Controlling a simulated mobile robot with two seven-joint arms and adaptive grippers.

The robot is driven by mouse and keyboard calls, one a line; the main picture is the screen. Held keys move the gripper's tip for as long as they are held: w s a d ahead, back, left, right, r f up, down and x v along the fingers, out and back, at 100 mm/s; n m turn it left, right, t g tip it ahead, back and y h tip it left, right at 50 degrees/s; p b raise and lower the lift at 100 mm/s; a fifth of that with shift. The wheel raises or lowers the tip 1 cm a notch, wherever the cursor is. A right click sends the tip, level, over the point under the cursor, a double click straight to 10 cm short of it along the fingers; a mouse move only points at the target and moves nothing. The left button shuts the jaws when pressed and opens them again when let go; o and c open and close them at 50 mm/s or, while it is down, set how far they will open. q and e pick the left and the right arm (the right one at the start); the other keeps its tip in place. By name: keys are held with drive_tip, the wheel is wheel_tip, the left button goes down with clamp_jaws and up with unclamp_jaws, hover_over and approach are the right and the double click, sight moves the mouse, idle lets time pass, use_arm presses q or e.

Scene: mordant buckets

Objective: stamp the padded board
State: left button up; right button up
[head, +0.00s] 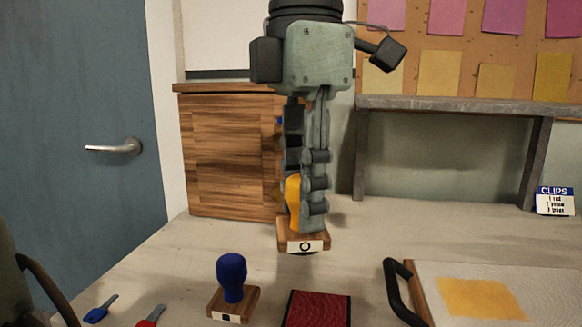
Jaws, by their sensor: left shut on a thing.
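My left gripper (306,208) is shut on a stamp with a yellow handle (293,203) and a wooden base (284,240). The base has a white label with a dark ring. The stamp is upright and appears to hang above the table, left of the board. The padded board (440,277) is at the lower right, pale with a wooden edge, a black handle (398,290) and a yellow-orange patch (482,298). A red pad (317,310) lies below the held stamp at the bottom edge, partly cut off. My right gripper is not in view.
A blue-handled stamp (232,278) stands left of the red pad. A blue clip (100,309) and a red clip (151,316) lie at the lower left. A CLIPS card (556,201) stands at the right. A wooden cabinet (226,150) and grey bench (456,104) are behind.

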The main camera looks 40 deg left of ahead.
sight(321, 254)
use_arm(q)
drive_tip(key=n+p, duration=0.1)
drive_tip(key=d+n, duration=0.1)
drive_tip(key=n, duration=0.1)
drive_tip(key=f+n+p, duration=0.1)
drive_tip(key=n, duration=0.1)
drive_tip(key=shift+w+d+p, duration=0.3)
drive_tip(key=shift+d, duration=0.1)
drive_tip(key=shift+d+f+n, duration=0.1)
drive_tip(key=shift+f+n, duration=0.1)
drive_tip(key=shift+n, duration=0.1)
drive_tip(key=shift+f, duration=0.25)
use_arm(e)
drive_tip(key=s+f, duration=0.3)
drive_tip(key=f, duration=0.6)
use_arm(q)
drive_tip(key=shift+f, duration=0.3)
drive_tip(key=shift+f+b, duration=0.8)
drive_tip(key=shift+f, duration=1.2)
drive_tip(key=shift+f+b, duration=0.35)
drive_tip(key=shift+f, duration=0.15)
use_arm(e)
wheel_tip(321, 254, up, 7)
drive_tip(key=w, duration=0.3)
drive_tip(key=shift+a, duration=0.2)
use_arm(q)
drive_tip(key=shift+f+b, duration=0.65)
drive_tip(key=shift+b, duration=0.15)
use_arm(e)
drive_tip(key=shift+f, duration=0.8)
